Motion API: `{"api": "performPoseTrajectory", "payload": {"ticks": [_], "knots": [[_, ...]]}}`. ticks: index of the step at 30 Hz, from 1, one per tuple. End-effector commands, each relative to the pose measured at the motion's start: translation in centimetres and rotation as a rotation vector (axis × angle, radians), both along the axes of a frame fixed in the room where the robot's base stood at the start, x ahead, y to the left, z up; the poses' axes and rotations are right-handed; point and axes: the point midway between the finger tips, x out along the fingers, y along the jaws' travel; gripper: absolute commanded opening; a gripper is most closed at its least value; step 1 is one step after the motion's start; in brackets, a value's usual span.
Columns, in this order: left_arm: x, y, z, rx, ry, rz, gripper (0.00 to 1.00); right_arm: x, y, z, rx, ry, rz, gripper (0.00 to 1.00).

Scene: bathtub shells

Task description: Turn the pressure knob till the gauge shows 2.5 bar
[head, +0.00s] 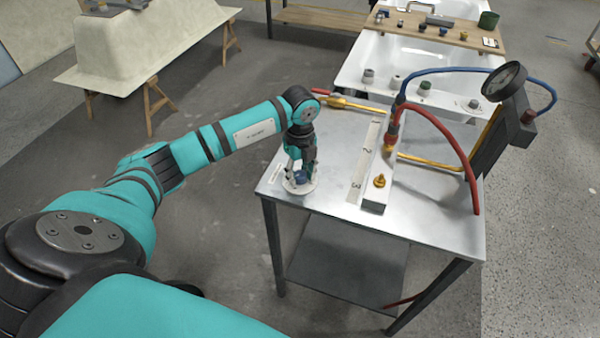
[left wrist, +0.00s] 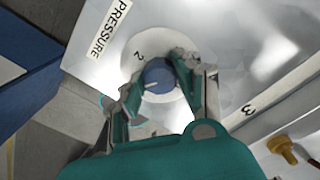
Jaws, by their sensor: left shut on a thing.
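The blue pressure knob (head: 302,176) sits on a round white dial plate (head: 300,187) at the table's left front corner. My left gripper (head: 298,175) points down over it. In the left wrist view the left gripper (left wrist: 160,80) is shut on the knob (left wrist: 158,76), one finger on each side. A pale mark shows on the knob's top. The white plate (left wrist: 136,50) bears a "2", and a "PRESSURE" label (left wrist: 109,28) lies beside it. The round gauge (head: 504,81) stands at the back right; its reading is too small to tell. My right gripper is not in view.
On the metal table (head: 430,225) are a numbered strip (head: 363,160), a block with a brass fitting (head: 379,181), a red hose (head: 450,140) and a blue hose (head: 440,70). White tubs (head: 400,60) stand behind. The table's front is clear.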

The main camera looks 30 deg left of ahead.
Motion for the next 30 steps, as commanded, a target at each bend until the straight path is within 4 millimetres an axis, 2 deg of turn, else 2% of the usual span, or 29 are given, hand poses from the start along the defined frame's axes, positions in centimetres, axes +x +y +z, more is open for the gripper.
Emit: {"api": "performPoseTrajectory", "payload": {"ticks": [30], "knots": [[0.1,0.0,0.0,0.000,-0.005,-0.836,0.02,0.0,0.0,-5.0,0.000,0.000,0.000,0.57]]}}
